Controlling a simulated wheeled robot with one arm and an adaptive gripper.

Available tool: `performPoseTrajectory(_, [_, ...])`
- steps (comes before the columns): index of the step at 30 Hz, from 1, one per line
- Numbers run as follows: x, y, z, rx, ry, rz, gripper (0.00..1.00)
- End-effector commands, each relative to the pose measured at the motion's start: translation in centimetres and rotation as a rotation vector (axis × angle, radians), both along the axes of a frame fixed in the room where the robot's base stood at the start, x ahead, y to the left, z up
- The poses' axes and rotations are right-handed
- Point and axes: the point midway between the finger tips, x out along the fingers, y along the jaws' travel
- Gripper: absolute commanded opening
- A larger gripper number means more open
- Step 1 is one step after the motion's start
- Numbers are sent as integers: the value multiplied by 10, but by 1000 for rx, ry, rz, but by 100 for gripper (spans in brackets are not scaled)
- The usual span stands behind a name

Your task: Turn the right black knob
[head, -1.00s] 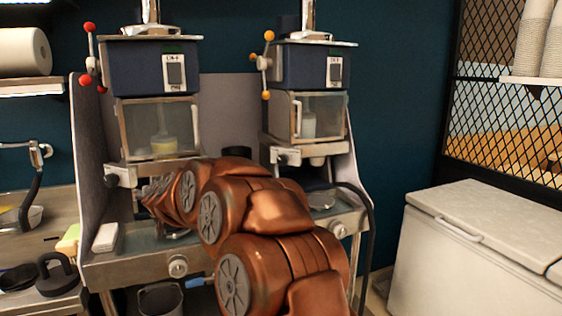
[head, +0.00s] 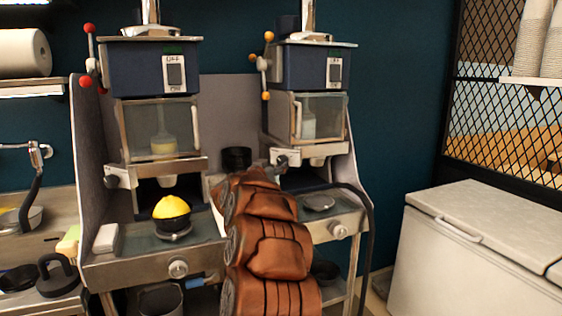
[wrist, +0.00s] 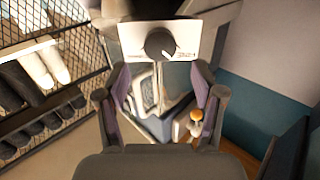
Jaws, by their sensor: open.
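The right black knob (wrist: 160,43) is round and sits on a pale panel at the top of the wrist view. In the head view this knob (head: 281,160) shows on the silver bar under the right machine's glass chamber (head: 318,117). My gripper (wrist: 161,82) is open and empty, its two fingers spread left and right. The knob lies between and beyond the fingertips in the wrist view, and I see no contact. In the head view my copper arm reaches toward the right machine, and I cannot make out the gripper.
A black bowl with a yellow heap (head: 172,208) stands under the left machine (head: 150,68). A lever with orange balls (head: 266,65) is on the right machine's left side. A black hose (head: 370,235) hangs at its right. A white chest (head: 480,245) stands farther right.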

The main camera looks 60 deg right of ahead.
Motion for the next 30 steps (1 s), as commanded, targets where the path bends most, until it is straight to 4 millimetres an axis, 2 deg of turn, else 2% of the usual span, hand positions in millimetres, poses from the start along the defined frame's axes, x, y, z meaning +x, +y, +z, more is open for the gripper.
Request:
performPoseTrajectory(16, [10, -54, 2, -1, -1, -2, 68])
performPoseTrajectory(28, [12, -59, 1, -2, -1, 0, 68])
performPoseTrajectory(30, [12, -59, 1, -2, -1, 1, 60])
